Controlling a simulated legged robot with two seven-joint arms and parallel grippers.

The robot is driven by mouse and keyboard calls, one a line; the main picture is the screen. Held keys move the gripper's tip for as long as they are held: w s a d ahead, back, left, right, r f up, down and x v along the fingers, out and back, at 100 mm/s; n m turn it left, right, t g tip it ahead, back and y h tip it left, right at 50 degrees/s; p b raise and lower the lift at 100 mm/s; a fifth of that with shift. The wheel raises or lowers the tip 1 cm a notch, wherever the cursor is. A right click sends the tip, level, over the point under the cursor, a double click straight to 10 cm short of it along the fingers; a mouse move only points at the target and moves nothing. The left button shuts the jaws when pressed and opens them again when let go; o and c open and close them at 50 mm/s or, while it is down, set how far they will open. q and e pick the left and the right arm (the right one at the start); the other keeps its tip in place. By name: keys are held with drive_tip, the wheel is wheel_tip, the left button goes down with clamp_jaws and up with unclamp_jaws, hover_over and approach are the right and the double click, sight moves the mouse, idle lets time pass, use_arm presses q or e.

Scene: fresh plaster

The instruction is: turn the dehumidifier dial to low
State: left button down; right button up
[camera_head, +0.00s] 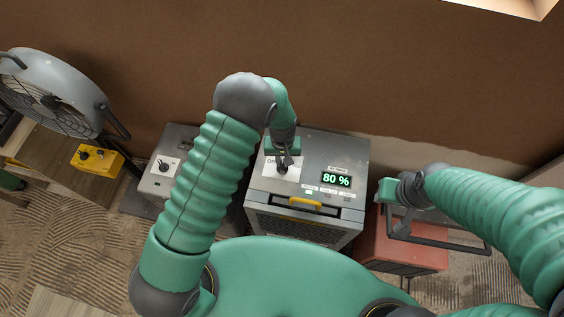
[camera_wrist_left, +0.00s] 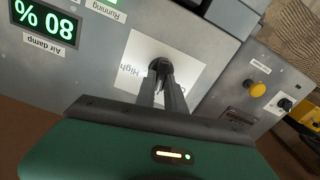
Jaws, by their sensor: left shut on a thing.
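The grey dehumidifier (camera_head: 262,195) stands in the middle of the head view, against the brown wall. A white plate (camera_head: 293,176) on its top carries the dark dial (camera_head: 281,170). My left gripper (camera_head: 284,158) reaches down from above and is shut on the dial. In the left wrist view my left fingertips (camera_wrist_left: 162,80) close around the dial (camera_wrist_left: 160,65), and the word High shows on the plate beside it. The fingers hide much of the dial, so I cannot tell its setting. The display (camera_head: 337,180) reads 80 %. My right gripper (camera_head: 386,190) is at the right, away from the dial.
A grey box with a knob (camera_head: 163,167) stands left of the dehumidifier. Further left are a yellow box (camera_head: 97,158) and a large fan (camera_head: 58,92). A red machine (camera_head: 400,250) with a dark handle is below my right arm. A yellow handle (camera_head: 305,203) is on the dehumidifier's front.

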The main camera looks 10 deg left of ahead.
use_arm(q)
drive_tip(key=shift+w+m+b, duration=0.1)
drive_tip(key=shift+m+b, duration=0.25)
drive_tip(key=shift+m, duration=0.75)
drive_tip(key=shift+d, duration=0.1)
drive_tip(key=c, duration=1.7)
unclamp_jaws()
drive_tip(key=shift+o, duration=1.3)
drive_tip(key=shift+w, duration=0.1)
wheel_tip(320, 180, up, 17)
drive_tip(key=b, duration=0.3)
drive_tip(key=shift+f, duration=0.2)
